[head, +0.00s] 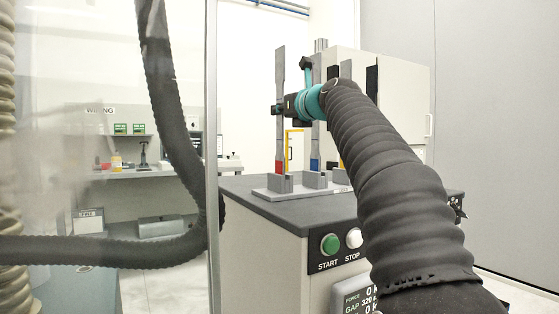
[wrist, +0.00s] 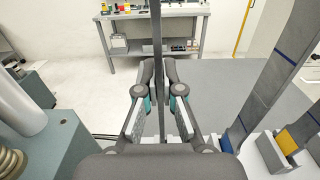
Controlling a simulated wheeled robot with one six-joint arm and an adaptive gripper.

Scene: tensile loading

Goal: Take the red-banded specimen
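The red-banded specimen (head: 280,130) is a tall thin grey bar. It stands upright, its red band low down, just above the leftmost holder of a grey rack (head: 268,194). My gripper (head: 279,109) is at the bar's middle height. In the wrist view, the bar (wrist: 157,30) runs between the fingertips (wrist: 158,72), which look closed against both its sides. Its red band is hidden there. The blue-banded specimen (head: 315,148) stands to the right; a yellow-banded one (head: 341,165) is mostly hidden behind my arm. The specimen's foot seems still in its holder.
The rack is on a dark machine top (head: 290,211) with a green START button (head: 330,243). Neighbouring specimens stand close on the right. A light cabinet (head: 405,85) is behind. A workbench (wrist: 157,14) stands across open floor.

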